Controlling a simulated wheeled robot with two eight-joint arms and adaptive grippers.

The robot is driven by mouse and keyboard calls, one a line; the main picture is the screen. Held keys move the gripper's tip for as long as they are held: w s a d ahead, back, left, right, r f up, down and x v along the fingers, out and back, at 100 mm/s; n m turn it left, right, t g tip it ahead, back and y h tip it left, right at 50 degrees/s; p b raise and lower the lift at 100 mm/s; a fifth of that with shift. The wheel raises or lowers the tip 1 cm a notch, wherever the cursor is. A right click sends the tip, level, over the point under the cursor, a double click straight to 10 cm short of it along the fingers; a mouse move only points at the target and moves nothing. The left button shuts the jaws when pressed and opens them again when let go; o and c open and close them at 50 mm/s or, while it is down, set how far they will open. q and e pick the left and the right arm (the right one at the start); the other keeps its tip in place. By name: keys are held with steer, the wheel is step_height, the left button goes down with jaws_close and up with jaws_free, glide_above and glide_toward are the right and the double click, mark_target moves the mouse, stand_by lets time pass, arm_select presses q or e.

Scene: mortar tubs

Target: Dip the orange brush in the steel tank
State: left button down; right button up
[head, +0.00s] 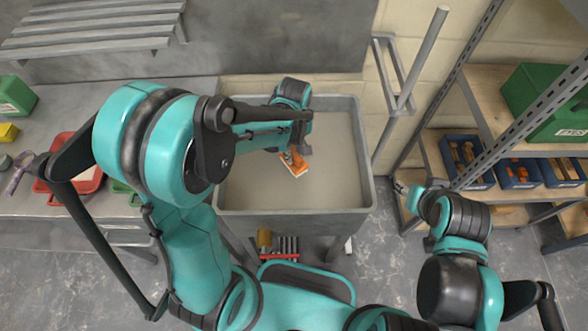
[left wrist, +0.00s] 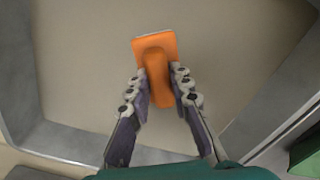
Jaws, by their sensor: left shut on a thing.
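The orange brush (head: 294,163) shows in the head view over the inside of the steel tank (head: 368,150). The tank is a grey open tub with a smooth beige-grey surface inside. My left gripper (head: 288,152) is over the tank and shut on the brush. In the left wrist view the fingers close on both sides of the brush's orange handle (left wrist: 158,75), with its wide end pointing away from the gripper. I cannot tell whether the brush touches the surface in the tank. My right gripper (head: 401,187) is at the right, apart from the tank; its fingers are too small to read.
A grey bench (head: 60,110) at the left holds a red tray (head: 88,182) and green and yellow things. A shelf rack (head: 430,150) at the right holds blue bins (head: 517,174) and a green crate (head: 540,98). A grey post (head: 425,55) stands behind the tank's right side.

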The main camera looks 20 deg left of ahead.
mark_target(294, 153)
arm_select(q)
steer(key=shift+r+p, duration=3.2)
steer(key=shift+r, duration=1.25)
step_height(294, 153, up, 4)
steer(key=p, duration=0.3)
steer(key=a+f+m+b, duration=0.1)
steer(key=f+m+b, duration=0.1)
steer(key=f+m, duration=0.1)
steer(key=w+a+f+m+b, duration=0.1)
steer(key=a+f+m+b, duration=0.1)
steer(key=f, duration=0.3)
steer(key=a+f+m+b, duration=0.1)
steer(key=f+m+b, duration=0.2)
steer(key=f+m, duration=0.1)
steer(key=shift+w+a+f+b, duration=0.15)
steer(key=shift+b, duration=0.25)
steer(key=shift+a+f+m, duration=0.2)
steer(key=shift+f+m, duration=0.25)
steer(key=shift+m, duration=0.05)
